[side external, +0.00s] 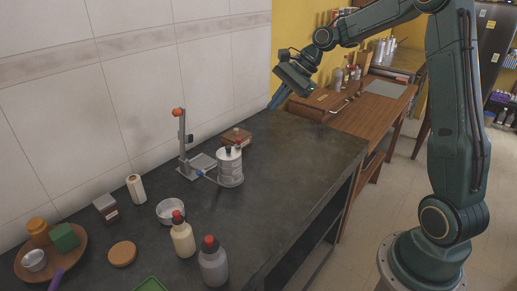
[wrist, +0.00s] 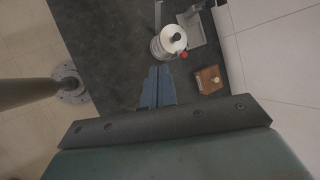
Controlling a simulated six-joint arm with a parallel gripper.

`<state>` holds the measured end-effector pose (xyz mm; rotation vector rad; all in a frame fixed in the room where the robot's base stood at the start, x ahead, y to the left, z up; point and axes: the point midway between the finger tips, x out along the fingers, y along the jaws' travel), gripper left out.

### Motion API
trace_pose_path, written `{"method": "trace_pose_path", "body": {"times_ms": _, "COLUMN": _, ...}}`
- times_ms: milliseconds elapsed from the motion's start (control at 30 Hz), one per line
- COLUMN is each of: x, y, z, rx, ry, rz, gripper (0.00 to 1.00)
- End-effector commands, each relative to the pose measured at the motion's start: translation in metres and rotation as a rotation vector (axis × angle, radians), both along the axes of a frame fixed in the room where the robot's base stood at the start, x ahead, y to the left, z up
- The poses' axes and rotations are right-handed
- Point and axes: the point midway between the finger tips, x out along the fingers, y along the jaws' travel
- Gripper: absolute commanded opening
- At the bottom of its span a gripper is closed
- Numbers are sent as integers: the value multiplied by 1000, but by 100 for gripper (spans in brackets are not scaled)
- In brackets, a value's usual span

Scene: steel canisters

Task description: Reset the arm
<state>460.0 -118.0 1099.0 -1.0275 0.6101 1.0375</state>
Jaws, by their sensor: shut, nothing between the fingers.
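My gripper (side external: 279,97) is raised above the far end of the dark countertop (side external: 290,155), its blue fingers pointing down and to the left. In the wrist view the fingers (wrist: 157,75) lie together with nothing between them. A steel canister (side external: 230,168) with a white lid and dark knob stands upright on the countertop, apart from my gripper. The canister (wrist: 168,44) also shows in the wrist view, beyond the fingertips.
A stand with an orange knob (side external: 183,140) and a small brown box (side external: 236,136) are near the canister. Red-capped bottles (side external: 183,238), a metal bowl (side external: 170,211) and a wooden plate (side external: 72,262) are toward the near end. The tiled wall (side external: 150,70) borders the counter.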

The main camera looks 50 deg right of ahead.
Motion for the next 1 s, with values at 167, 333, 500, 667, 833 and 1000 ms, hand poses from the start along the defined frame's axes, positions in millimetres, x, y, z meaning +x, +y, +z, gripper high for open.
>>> {"method": "trace_pose_path", "body": {"times_ms": 167, "x": -23, "y": 32, "z": 24, "rx": -150, "ry": -63, "rz": 162, "gripper": 0}}
{"method": "trace_pose_path", "body": {"times_ms": 333, "x": -49, "y": 57, "z": 41, "rx": -286, "ry": -117, "rz": 315, "gripper": 0}}
{"method": "trace_pose_path", "body": {"times_ms": 500, "x": -79, "y": 78, "z": 54, "rx": -415, "ry": -167, "rz": 469, "gripper": 0}}
{"method": "trace_pose_path", "body": {"times_ms": 667, "x": -110, "y": 95, "z": 63, "rx": -533, "ry": -210, "rz": 612, "gripper": 0}}
{"method": "trace_pose_path", "body": {"times_ms": 833, "x": -145, "y": 109, "z": 68, "rx": -651, "ry": -250, "rz": 766, "gripper": 0}}
{"method": "trace_pose_path", "body": {"times_ms": 1000, "x": -181, "y": 118, "z": 68, "rx": -763, "ry": -287, "rz": 919, "gripper": 0}}
